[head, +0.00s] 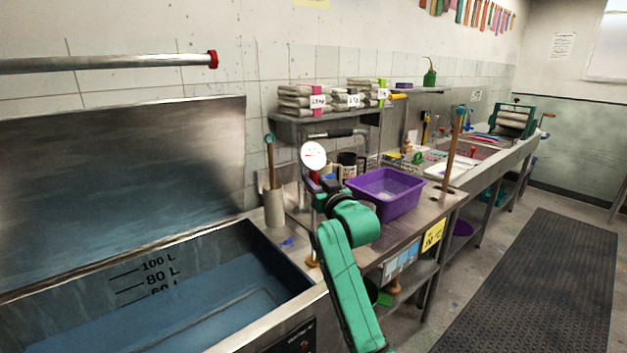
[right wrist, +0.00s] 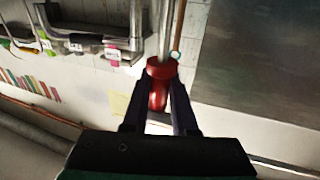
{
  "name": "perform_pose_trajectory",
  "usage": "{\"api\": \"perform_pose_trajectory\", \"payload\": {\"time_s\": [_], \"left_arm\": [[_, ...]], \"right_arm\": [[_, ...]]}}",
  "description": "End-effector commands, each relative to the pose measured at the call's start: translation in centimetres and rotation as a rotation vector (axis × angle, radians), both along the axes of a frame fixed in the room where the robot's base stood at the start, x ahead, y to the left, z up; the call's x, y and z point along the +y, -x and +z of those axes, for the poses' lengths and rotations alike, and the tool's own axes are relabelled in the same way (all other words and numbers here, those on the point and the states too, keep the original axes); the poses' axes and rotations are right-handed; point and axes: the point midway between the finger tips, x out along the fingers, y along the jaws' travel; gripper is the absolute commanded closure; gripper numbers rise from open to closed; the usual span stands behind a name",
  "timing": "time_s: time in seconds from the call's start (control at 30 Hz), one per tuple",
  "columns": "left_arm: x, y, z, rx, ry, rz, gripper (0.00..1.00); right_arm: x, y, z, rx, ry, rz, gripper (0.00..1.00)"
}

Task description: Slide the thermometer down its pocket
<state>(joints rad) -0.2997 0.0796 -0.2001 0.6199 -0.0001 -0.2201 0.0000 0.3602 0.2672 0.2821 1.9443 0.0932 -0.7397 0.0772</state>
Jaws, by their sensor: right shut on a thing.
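The thermometer's white round dial (head: 313,154) faces me in the head view, above the counter and left of the purple tub. My right gripper (head: 319,184) is just below the dial, at the end of my green arm. In the right wrist view my right gripper (right wrist: 160,80) is shut on a red cylindrical part (right wrist: 159,92), which appears to belong to the thermometer. A thin metal rod runs from beyond the red part toward the top edge. I cannot make out the pocket, or whether the stem is in it. My left gripper is out of view.
An open steel vat (head: 150,292) with blue liquid lies at left. A pale holder (head: 275,210) with a wooden-handled tool stands beside it. The purple tub (head: 386,192) sits close right of my gripper. A shelf (head: 330,119) with folded cloths stands behind.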

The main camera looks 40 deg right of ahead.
Motion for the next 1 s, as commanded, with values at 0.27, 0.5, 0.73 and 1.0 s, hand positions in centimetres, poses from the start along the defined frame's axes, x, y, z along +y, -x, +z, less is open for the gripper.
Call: {"api": "perform_pose_trajectory", "payload": {"time_s": [0.27,0.5,0.73,1.0], "left_arm": [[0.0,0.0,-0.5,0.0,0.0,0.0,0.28],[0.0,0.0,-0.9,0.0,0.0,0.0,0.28],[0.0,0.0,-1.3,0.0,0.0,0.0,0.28],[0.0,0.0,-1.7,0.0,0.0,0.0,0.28]], "right_arm": [[0.0,0.0,-0.8,0.0,0.0,0.0,1.0],[0.0,0.0,-1.4,0.0,0.0,0.0,1.0],[0.0,0.0,-1.9,-0.001,0.0,0.0,1.0],[0.0,0.0,-2.6,-0.001,0.0,0.0,1.0]]}}
